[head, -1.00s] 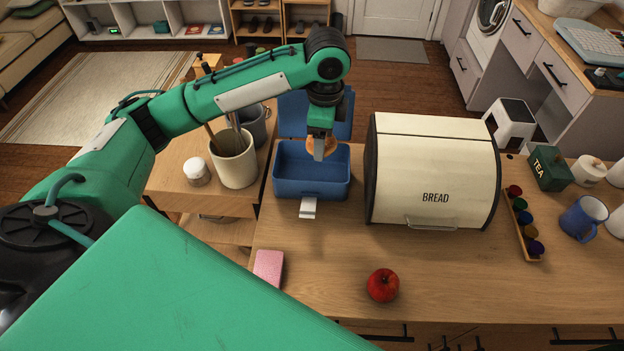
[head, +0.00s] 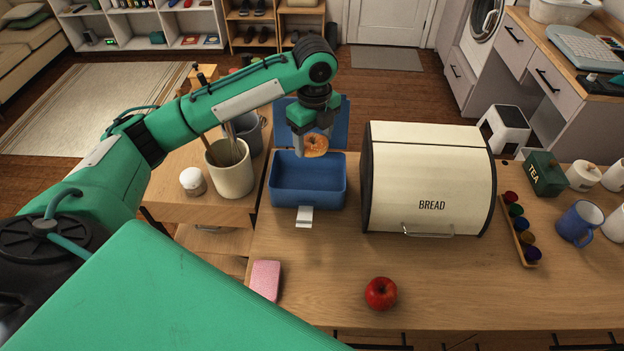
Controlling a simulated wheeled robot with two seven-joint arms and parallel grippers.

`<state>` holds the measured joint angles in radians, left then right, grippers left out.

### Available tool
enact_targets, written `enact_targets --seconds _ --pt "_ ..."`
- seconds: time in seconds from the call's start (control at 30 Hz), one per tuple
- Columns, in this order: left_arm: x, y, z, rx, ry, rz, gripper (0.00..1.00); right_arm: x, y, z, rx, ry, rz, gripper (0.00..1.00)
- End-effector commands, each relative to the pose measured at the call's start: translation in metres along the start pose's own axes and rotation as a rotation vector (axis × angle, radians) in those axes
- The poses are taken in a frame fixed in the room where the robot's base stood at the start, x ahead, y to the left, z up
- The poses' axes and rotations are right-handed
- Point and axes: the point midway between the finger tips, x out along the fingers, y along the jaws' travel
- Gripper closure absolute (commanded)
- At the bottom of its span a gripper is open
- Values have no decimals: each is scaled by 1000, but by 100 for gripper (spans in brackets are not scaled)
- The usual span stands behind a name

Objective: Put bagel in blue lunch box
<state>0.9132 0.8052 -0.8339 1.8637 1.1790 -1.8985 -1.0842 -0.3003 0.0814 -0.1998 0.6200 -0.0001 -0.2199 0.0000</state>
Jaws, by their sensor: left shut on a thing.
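The blue lunch box (head: 308,196) stands open on the counter, its lid (head: 340,125) raised at the back and its white latch hanging down at the front. Its inside looks empty. My left gripper (head: 313,150) is shut on the bagel (head: 316,144), a golden-brown ring. It holds the bagel above the back part of the box, in front of the raised lid. Part of the bagel is hidden by the gripper. My right gripper is not in view.
A cream bread bin (head: 428,180) stands just right of the lunch box. A red apple (head: 381,293) and a pink sponge (head: 266,280) lie on the front counter, which is otherwise mostly clear.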

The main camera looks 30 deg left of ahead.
Motion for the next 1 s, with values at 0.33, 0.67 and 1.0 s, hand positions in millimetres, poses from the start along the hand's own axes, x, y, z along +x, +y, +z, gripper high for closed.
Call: enact_targets --seconds 0.33,0.67,1.0 --pt "86 2 -2 -2 0 4 40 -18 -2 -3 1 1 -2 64" --pt "116 2 -2 -2 -1 1 40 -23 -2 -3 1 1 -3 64" --pt "148 1 -2 -1 -1 -1 40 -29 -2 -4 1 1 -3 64"
